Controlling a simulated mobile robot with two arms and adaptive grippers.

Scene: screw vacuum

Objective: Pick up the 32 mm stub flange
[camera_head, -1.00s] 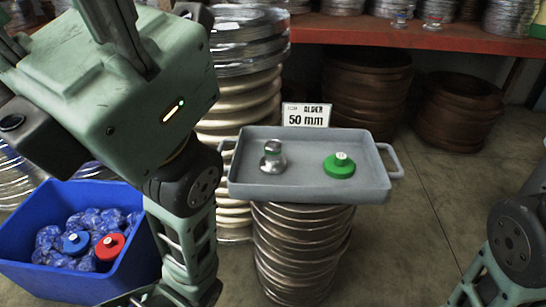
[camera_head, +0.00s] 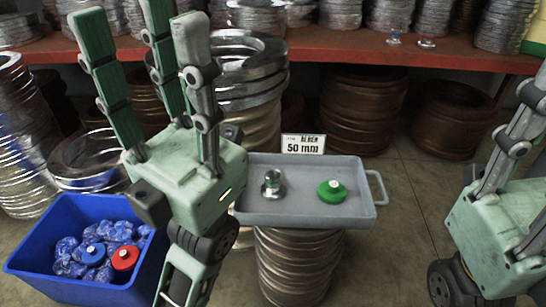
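A shiny metal flange with a short upright stub (camera_head: 272,184) stands in the left half of a grey tray (camera_head: 305,215). A green disc with a small knob (camera_head: 331,191) lies in the tray's right half. I cannot read a size on either piece. My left gripper (camera_head: 140,18) points upward at the left, its fingers spread and empty, clear of the tray and behind no object. My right gripper (camera_head: 528,110) is at the right edge, partly cut off, away from the tray; its finger opening cannot be judged.
A blue bin (camera_head: 75,283) at lower left holds blue bags, a blue knobbed disc (camera_head: 93,254) and a red one (camera_head: 125,258). A red shelf (camera_head: 400,52) runs behind.

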